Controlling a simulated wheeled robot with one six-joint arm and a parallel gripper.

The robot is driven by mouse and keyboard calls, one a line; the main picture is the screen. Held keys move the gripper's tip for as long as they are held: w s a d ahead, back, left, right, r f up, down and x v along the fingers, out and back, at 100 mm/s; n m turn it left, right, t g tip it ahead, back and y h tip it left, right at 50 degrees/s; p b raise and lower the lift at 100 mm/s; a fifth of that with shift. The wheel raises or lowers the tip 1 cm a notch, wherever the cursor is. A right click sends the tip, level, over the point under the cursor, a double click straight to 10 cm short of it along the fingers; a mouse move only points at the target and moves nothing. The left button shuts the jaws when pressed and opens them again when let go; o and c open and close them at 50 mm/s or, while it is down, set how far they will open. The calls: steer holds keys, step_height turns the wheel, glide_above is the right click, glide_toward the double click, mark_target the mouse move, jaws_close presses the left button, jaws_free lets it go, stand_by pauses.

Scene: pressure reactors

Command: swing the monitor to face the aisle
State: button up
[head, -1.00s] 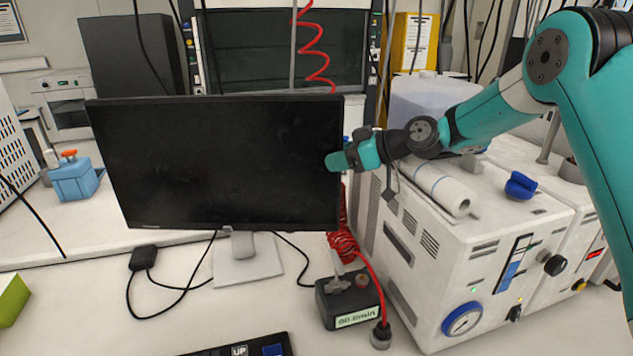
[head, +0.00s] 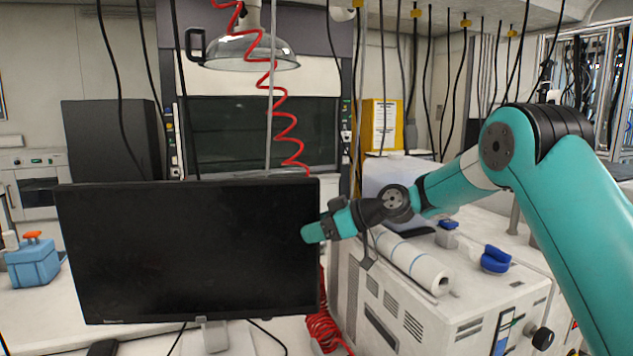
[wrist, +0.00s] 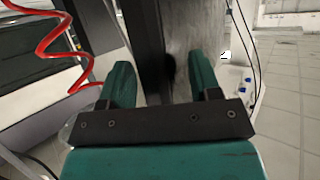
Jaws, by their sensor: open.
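The monitor (head: 185,255) is a wide black screen on a pale stand (head: 212,338), on the bench at left in the head view. Its dark screen faces my head camera. My gripper (head: 313,233) is at the screen's right edge and overlaps it, at about mid height. In the wrist view my gripper (wrist: 163,72) is open, with its two teal fingers apart. A dark upright band (wrist: 142,45), which looks like the monitor's edge, shows between the fingers. I cannot tell whether either finger touches it.
A white reactor unit (head: 385,315) with a paper roll (head: 415,262) on top stands right of the monitor, below my arm. A red coiled hose (head: 325,330) lies between them. A blue container (head: 33,262) is at the far left.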

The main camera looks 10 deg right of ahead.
step_height(320, 180, up, 18)
steer(key=b, duration=0.1)
glide_above(316, 178)
steer(key=shift+w+d, duration=0.1)
steer(key=shift+w, duration=0.05)
steer(key=shift+c, duration=0.2)
